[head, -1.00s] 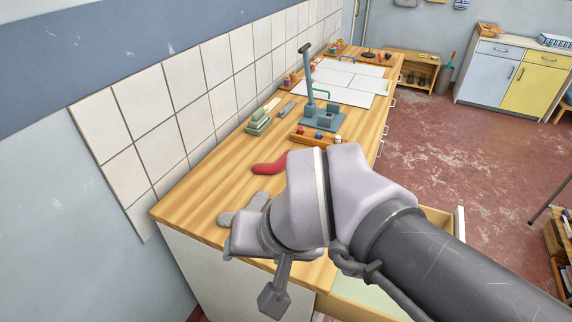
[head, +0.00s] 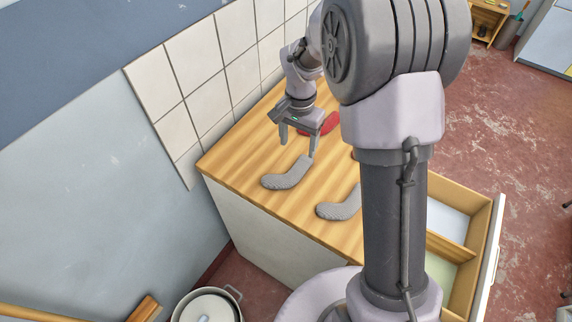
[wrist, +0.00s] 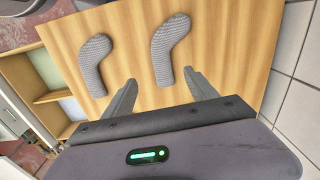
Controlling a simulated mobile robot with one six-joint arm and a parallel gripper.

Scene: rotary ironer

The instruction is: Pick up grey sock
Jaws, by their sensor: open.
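Two grey socks lie flat on the wooden worktop (head: 240,165). One grey sock (head: 287,175) is nearer the tiled wall and shows on the right in the wrist view (wrist: 163,47). The other grey sock (head: 341,207) is partly hidden behind my arm in the head view and shows whole on the left in the wrist view (wrist: 92,62). My gripper (head: 298,147) is open and empty above the worktop, its fingers pointing down, just beyond the wall-side sock. In the wrist view its fingertips (wrist: 160,82) are apart, with that sock's near end between them.
A red sock (head: 320,124) lies behind my gripper. An open drawer (head: 484,222) with compartments sticks out on the right side. The tiled wall (head: 190,90) borders the worktop on the left. A lidded pot (head: 208,306) stands at the lower left.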

